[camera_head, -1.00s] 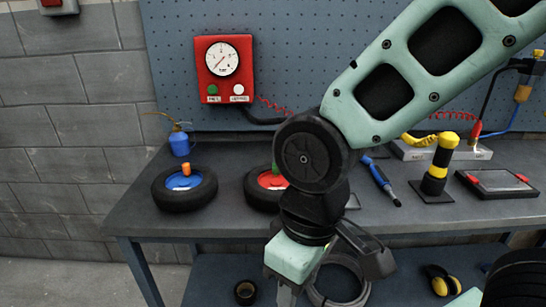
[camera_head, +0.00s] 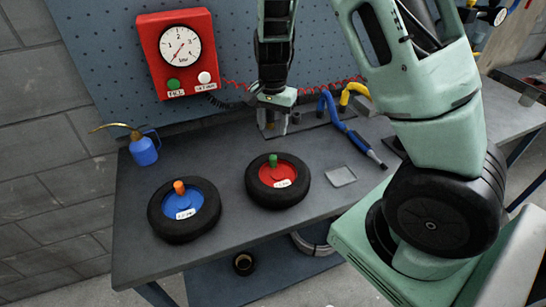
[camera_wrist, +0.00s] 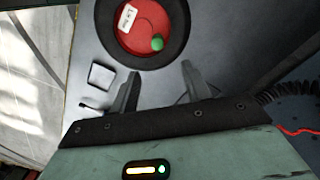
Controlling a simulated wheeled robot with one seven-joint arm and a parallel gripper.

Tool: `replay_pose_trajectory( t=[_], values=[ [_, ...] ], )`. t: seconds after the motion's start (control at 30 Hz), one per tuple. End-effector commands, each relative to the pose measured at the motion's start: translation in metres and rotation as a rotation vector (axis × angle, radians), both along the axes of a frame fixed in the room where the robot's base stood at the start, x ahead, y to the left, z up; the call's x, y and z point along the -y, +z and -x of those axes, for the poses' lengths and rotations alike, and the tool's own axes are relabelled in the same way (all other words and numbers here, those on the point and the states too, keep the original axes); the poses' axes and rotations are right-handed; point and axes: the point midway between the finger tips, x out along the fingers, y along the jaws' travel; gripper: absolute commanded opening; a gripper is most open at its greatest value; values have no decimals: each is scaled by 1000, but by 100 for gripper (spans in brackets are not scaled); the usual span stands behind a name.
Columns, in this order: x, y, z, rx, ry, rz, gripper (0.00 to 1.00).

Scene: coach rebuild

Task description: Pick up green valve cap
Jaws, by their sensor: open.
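The green valve cap (camera_head: 273,160) stands upright on the red-hubbed wheel (camera_head: 292,196), which lies flat on the bench. The cap also shows in the wrist view (camera_wrist: 157,43), at the lower right of the red hub. My gripper (camera_head: 273,129) is open and empty, pointing down above the bench, behind the red wheel in the head view. In the wrist view my two fingers (camera_wrist: 160,78) stand apart. The cap appears just beyond their tips, roughly between them, with nothing touching it.
A wheel with a blue hub (camera_head: 201,207) and an orange cap (camera_head: 179,187) lies to the left. A blue oil can (camera_head: 144,150) stands behind it. A red gauge box (camera_head: 166,82) hangs on the pegboard. A blue-handled tool (camera_head: 363,145) and a small tray (camera_head: 341,176) lie to the right.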

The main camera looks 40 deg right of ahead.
Motion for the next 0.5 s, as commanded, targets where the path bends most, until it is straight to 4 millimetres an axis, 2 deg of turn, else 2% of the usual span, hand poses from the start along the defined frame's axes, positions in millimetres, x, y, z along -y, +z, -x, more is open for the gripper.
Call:
replay_pose_trajectory(
  t=[0.2, 0.33, 0.5],
  values=[
    [0, -44, 2, -5, -1, -1, 47],
    [0, -60, 0, -1, 1, 0, 47],
    [0, -69, 1, 0, 3, -1, 47]
  ],
)
